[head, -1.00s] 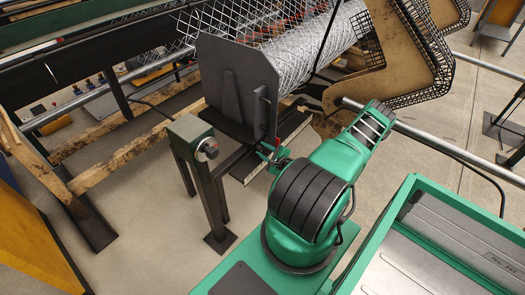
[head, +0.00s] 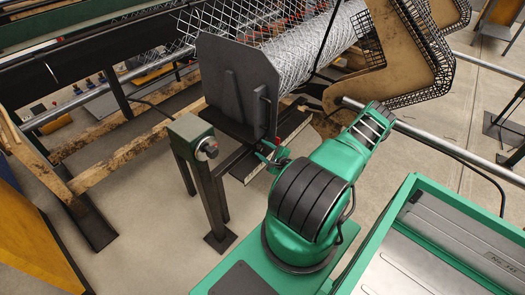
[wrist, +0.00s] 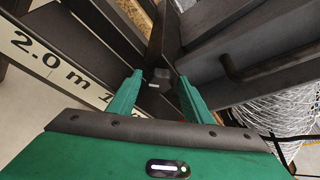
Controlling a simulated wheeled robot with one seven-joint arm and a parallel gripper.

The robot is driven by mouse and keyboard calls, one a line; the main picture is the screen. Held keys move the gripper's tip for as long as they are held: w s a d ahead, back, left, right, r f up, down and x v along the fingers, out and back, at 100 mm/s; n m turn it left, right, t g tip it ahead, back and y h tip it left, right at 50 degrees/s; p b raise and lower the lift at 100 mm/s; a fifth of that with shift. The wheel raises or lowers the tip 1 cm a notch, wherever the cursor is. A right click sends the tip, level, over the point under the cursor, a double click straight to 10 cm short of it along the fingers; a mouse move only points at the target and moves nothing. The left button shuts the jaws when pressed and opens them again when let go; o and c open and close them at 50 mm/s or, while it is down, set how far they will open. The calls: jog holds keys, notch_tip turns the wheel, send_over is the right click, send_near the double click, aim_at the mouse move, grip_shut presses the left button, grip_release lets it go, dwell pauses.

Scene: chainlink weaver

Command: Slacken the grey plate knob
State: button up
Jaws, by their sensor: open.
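The dark grey plate (head: 240,85) stands upright against the end of the wire mesh roll. A small grey knob (wrist: 160,75) shows in the wrist view, ahead of my gripper and between its fingertips. My gripper (wrist: 160,80) is open, with one green finger on each side of the knob in the picture. I cannot tell whether either finger touches it. In the head view my gripper (head: 272,156) is low beside the plate's near right edge, and the knob cannot be made out there.
A post with a green box and a round dial (head: 208,149) stands left of my gripper. The mesh roll (head: 310,45) lies behind the plate. A beam marked "2.0 m" (wrist: 50,60) runs at the left of the wrist view. A bent dark handle (wrist: 245,70) is at right.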

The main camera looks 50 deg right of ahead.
jog(key=v, duration=1)
jog(key=shift+s, duration=0.35)
jog(key=shift+w+r, duration=0.1)
